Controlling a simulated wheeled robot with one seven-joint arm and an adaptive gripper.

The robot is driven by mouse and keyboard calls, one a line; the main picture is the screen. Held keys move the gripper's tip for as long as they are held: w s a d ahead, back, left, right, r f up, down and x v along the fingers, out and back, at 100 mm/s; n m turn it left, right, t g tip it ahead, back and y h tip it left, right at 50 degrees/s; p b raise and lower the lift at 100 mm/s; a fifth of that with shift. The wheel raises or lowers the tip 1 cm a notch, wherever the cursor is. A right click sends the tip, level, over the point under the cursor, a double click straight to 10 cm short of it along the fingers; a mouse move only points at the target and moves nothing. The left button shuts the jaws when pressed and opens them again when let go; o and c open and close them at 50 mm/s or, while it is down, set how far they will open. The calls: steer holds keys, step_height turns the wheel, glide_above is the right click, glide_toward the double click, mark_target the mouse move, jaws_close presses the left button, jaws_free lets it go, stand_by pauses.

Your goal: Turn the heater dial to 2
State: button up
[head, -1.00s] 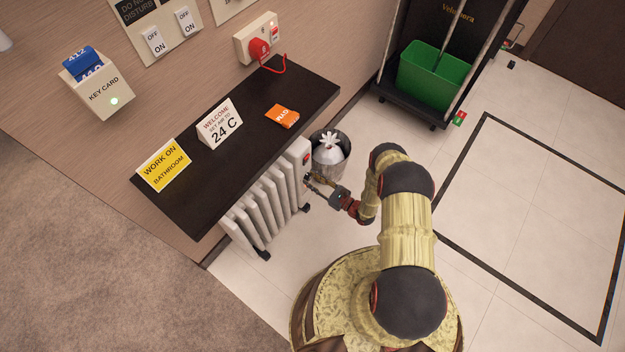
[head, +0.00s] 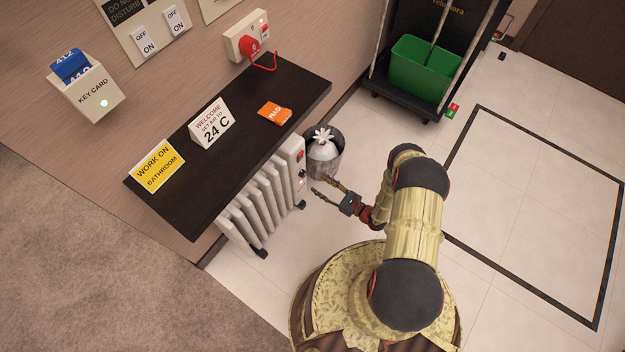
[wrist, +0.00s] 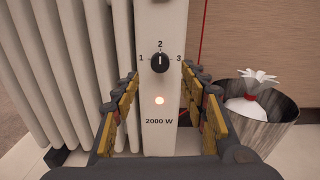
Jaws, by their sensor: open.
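The white heater (head: 262,208) stands under the dark shelf in the head view. Its end panel fills the middle of the wrist view. The black heater dial (wrist: 160,62) is on that panel, with marks 1, 2 and 3 around it. Its white pointer line stands upright, towards the 2. A lit lamp (wrist: 159,100) and the print "2000 W" are below it. My gripper (head: 320,189) is open and empty, a short way in front of the panel and apart from it. In the wrist view, its fingers (wrist: 160,88) lie either side of the panel, with the dial clear between and beyond their tips.
A metal bin (head: 338,165) with a white tied bag stands beside the heater, close to my gripper. The dark shelf (head: 235,165) overhangs the heater and carries signs and an orange packet (head: 275,112).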

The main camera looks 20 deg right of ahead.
steer(key=v, duration=0.4)
steer(key=shift+s, duration=0.2)
stand_by(0.4)
